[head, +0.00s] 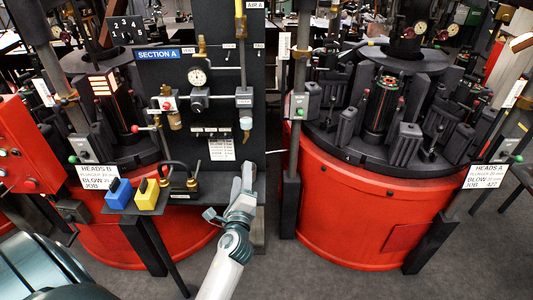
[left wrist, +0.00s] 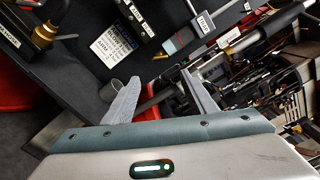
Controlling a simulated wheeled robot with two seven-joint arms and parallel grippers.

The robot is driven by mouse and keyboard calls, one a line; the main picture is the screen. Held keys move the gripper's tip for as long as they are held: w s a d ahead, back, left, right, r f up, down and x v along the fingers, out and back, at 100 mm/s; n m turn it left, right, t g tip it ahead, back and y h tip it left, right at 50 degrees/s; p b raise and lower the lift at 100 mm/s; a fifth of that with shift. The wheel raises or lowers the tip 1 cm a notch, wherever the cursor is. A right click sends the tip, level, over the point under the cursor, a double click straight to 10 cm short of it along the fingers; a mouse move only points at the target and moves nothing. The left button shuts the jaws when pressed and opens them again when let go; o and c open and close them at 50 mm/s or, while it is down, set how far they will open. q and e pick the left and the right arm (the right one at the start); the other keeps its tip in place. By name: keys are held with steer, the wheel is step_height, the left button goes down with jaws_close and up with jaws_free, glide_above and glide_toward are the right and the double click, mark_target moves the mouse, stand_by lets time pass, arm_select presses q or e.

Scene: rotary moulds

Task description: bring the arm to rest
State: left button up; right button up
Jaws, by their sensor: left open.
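My right gripper is not in view.
Red round-based machines stand left (head: 140,240) and right (head: 360,215) of the panel. A blue block (head: 119,194) and a yellow block (head: 147,195) sit left of my gripper. A grey post (head: 297,120) rises to its right. Grey floor (head: 310,283) is open in front.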

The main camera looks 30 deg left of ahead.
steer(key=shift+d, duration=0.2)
